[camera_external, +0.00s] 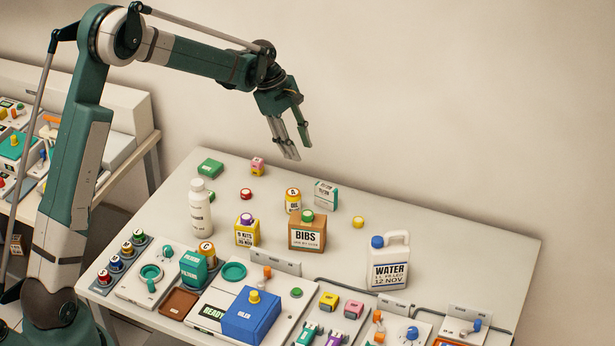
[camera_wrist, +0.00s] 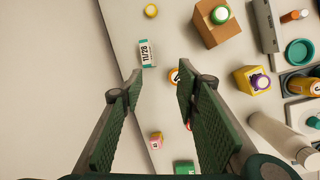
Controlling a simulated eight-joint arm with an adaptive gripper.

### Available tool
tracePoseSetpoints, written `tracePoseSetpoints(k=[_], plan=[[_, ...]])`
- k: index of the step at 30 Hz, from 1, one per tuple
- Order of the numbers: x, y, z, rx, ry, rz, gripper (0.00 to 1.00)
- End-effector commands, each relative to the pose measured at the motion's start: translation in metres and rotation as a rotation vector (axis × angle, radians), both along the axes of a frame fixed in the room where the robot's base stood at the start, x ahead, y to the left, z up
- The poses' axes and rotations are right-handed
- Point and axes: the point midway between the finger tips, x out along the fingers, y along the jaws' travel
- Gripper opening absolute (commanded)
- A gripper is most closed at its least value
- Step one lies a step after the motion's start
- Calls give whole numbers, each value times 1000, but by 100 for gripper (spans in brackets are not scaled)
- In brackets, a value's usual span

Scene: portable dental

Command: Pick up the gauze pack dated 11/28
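The gauze pack (camera_external: 325,196) is a small white box with green edges, standing on the table near its back edge. In the wrist view the pack (camera_wrist: 147,52) shows the print 11/28 and lies ahead of the fingertips, slightly left of the middle between them. My gripper (camera_external: 296,150) is open and empty, in the air above the back part of the table, higher than the pack and to its left. In the wrist view both fingers of the gripper (camera_wrist: 160,82) are apart with nothing held between them.
A yellow bottle (camera_external: 293,201) stands just left of the pack, and the BIBS box (camera_external: 307,234) stands in front. A pink block (camera_external: 257,165), green box (camera_external: 210,168), red cap (camera_external: 246,194) and yellow cap (camera_external: 358,222) lie around. The table's right back is clear.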

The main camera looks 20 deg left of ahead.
Motion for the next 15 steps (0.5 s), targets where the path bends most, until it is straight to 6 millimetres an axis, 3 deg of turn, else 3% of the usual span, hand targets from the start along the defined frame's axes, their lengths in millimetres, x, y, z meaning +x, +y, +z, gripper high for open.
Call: tracePoseSetpoints(k=[15], plan=[[42,-36,-99,-41,147,137,32]])
